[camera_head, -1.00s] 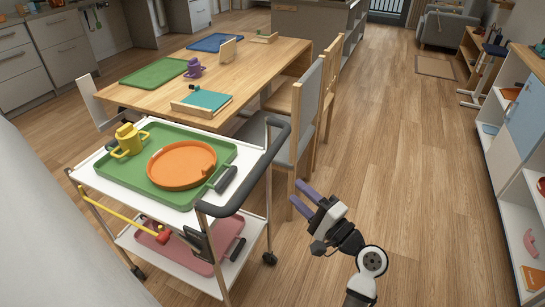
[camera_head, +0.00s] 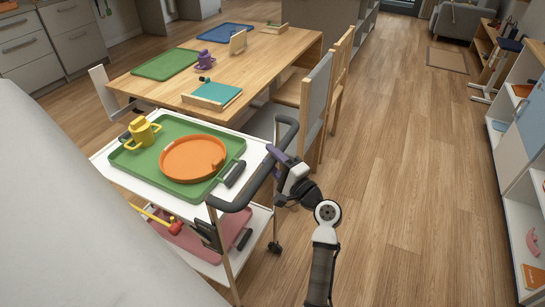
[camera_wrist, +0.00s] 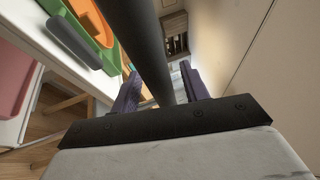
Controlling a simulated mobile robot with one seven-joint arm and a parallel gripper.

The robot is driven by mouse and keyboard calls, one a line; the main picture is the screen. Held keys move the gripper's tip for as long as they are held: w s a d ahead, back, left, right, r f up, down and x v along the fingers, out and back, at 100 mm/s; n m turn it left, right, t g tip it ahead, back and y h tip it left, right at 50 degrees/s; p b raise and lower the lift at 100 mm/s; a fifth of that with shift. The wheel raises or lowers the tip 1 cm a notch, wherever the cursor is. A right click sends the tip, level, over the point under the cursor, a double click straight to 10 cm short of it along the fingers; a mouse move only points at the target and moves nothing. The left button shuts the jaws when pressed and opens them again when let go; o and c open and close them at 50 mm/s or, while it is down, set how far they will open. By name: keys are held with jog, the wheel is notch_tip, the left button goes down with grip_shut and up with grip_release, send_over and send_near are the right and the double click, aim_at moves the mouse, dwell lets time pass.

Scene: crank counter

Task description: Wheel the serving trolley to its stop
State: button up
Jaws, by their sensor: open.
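The serving trolley is white with two shelves and a dark push handle (camera_head: 243,196) on its right side. Its top shelf (camera_head: 112,166) carries a green tray (camera_head: 200,192) with a yellow two-handled cup (camera_head: 141,132) and an orange round tray (camera_head: 193,158). My gripper (camera_head: 275,157) is at the handle. In the wrist view the dark handle bar (camera_wrist: 147,50) runs between the two purple fingers of my gripper (camera_wrist: 160,88). The fingers stand open, one on each side of the bar, with a gap visible on the right. The trolley's stop cannot be made out.
A wooden table (camera_head: 262,62) with trays and a purple cup (camera_head: 205,60) stands behind the trolley, with chairs (camera_head: 316,105) at its right end. A red-tipped yellow bar (camera_head: 155,217) shows at the trolley's near side. Wooden floor (camera_head: 410,170) is clear to the right, up to a shelf unit.

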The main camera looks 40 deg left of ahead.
jog(key=shift+c, duration=0.5)
grip_shut()
jog(key=w+d+b, duration=0.1)
jog(key=w+d, duration=0.2)
jog(key=d, duration=1)
jog(key=w+d+b, duration=0.2)
jog(key=w+d, duration=0.1)
jog(key=d, duration=1.1)
jog(key=shift+w+d, duration=0.25)
jog(key=shift+w, duration=0.05)
jog(key=shift+d, duration=0.1)
jog(key=shift+o, duration=0.3)
grip_release()
jog(key=shift+w+d, duration=0.1)
jog(key=shift+d, duration=0.05)
jog(key=shift+o, duration=0.2)
